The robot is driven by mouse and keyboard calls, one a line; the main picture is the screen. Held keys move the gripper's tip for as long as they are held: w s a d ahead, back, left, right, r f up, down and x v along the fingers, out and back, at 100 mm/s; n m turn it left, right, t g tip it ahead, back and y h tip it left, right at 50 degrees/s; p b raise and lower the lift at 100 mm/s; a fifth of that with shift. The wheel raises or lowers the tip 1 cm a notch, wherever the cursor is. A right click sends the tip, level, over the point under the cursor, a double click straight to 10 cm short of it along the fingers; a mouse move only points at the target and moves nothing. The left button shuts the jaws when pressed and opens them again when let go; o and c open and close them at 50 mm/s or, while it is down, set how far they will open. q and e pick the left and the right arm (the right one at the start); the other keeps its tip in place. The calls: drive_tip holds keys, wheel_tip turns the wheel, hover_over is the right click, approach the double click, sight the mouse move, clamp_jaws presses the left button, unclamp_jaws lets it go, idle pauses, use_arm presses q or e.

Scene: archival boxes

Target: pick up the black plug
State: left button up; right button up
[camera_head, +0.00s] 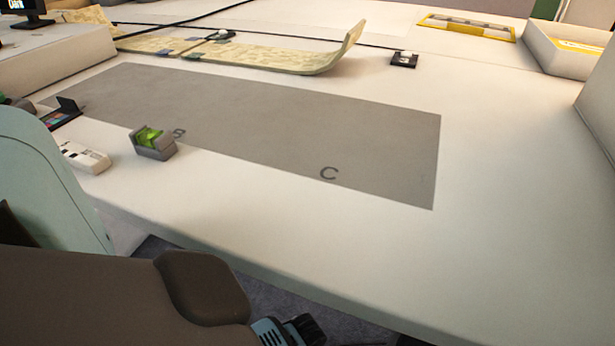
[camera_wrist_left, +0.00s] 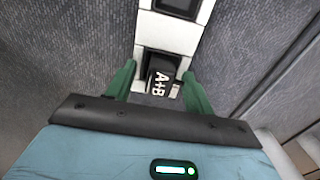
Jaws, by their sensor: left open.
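In the left wrist view, a black plug (camera_wrist_left: 161,82) marked "A+B" in white sits at the near end of a white strip (camera_wrist_left: 171,32). My left gripper (camera_wrist_left: 159,70) is open, with one green finger on each side of the plug. I cannot tell whether either finger touches it. The lower part of the plug is hidden from this angle. I cannot make out the plug or my left fingertips in the head view. My right gripper is not in view.
The white table carries a grey mat (camera_head: 290,125) with letters. A grey holder with a green piece (camera_head: 152,142) and a white block (camera_head: 85,157) stand near its left end. A pale curved board (camera_head: 290,58) lies behind. The table's front right is clear.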

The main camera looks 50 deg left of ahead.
use_arm(q)
drive_tip(key=shift+c, duration=0.4)
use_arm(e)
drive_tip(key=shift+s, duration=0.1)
use_arm(q)
drive_tip(key=c, duration=1)
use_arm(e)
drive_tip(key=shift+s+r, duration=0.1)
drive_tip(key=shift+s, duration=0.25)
use_arm(q)
drive_tip(key=shift+r, duration=0.2)
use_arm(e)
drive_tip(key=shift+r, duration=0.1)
